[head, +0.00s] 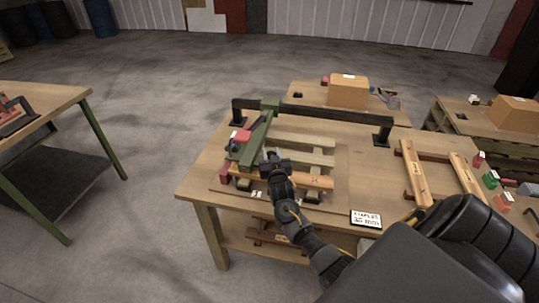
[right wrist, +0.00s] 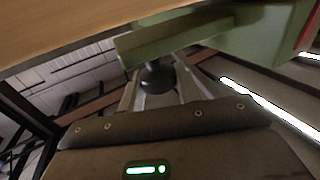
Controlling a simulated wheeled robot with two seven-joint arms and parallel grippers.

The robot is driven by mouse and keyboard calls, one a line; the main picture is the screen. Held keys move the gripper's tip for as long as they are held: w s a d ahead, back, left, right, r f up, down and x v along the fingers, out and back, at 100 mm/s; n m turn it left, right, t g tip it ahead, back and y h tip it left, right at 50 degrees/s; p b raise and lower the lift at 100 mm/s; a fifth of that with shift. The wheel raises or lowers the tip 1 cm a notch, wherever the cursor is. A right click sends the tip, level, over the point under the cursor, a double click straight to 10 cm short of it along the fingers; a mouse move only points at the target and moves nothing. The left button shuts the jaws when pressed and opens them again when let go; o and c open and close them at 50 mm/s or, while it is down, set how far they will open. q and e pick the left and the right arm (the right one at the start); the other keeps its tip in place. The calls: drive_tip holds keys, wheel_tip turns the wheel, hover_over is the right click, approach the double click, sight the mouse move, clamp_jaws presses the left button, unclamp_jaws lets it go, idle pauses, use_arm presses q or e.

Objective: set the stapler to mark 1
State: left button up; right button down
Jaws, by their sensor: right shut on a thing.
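The stapler is a green arm (head: 251,146) hung from a dark rail (head: 310,115) over a pallet of wooden slats (head: 305,159). It stands near the left end of the rail, with a red block on its left side. My right gripper (head: 273,163) reaches in from the front beside the green arm. In the right wrist view, its fingers (right wrist: 157,88) are shut on a dark round knob (right wrist: 157,76) just under a green beam (right wrist: 190,38). The mark numbers are too small to read. My left gripper is out of view.
A white sign (head: 366,219) lies at the table's front edge. Wooden frame pieces (head: 415,176) lie to the right, with small red and green blocks beyond. A cardboard box (head: 348,91) stands on a table behind. Open floor lies to the left.

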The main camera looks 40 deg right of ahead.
drive_tip(key=c, duration=1)
unclamp_jaws()
drive_tip(key=shift+w+a, duration=0.1)
drive_tip(key=shift+c, duration=0.2)
drive_tip(key=b+v, duration=0.2)
drive_tip(key=v, duration=0.9)
